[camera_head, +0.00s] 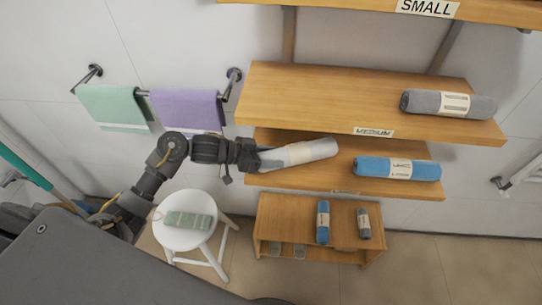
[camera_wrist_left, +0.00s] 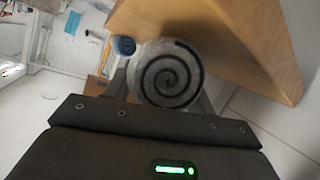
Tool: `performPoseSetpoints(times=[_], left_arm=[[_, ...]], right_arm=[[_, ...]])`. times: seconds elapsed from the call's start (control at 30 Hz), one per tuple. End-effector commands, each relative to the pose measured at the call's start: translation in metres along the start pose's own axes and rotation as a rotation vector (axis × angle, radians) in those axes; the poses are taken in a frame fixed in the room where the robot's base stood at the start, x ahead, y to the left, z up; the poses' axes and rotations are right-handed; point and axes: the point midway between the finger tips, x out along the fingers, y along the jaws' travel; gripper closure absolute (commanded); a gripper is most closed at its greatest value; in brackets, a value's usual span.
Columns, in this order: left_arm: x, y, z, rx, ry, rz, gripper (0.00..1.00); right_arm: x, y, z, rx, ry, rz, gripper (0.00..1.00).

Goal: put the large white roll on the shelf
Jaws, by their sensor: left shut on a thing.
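The large white roll (camera_head: 311,151) is held near its left end by my left gripper (camera_head: 258,158) in the head view. It lies nearly level, tilted a little up to the right, in front of the lower wooden shelf (camera_head: 283,179). I cannot tell whether it touches that shelf. In the left wrist view the spiral end of the roll (camera_wrist_left: 166,80) faces the camera between the fingers. A wooden shelf board (camera_wrist_left: 235,35) is close beside it there. My right gripper is not in view.
A blue roll (camera_head: 397,168) lies on the lower shelf's right part. A grey roll (camera_head: 449,103) lies on the board marked MEDIUM (camera_head: 340,95), above. A white stool (camera_head: 184,237) and hanging towels (camera_head: 187,110) are at left.

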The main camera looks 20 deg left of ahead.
Motion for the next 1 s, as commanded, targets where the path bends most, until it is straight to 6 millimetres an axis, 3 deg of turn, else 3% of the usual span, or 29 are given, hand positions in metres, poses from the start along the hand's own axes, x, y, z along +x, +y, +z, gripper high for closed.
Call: performPoseSetpoints(times=[0.27, 0.3, 0.47, 0.8, 1.0], left_arm=[[0.001, 0.000, 0.001, 0.001, 0.002, 0.001, 0.77], [0.001, 0.000, 0.002, 0.001, 0.000, 0.001, 0.44], [0.001, 0.000, 0.002, 0.001, 0.000, 0.001, 0.23], [-0.002, 0.000, -0.001, 0.001, 0.000, -0.001, 0.23], [-0.032, -0.001, 0.001, 0.005, -0.003, -0.003, 0.23]], right_arm=[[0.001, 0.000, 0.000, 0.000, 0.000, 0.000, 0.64], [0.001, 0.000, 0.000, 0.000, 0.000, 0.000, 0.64], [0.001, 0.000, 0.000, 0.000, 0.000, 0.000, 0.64], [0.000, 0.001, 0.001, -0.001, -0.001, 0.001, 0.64], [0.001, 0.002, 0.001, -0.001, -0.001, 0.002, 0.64]])
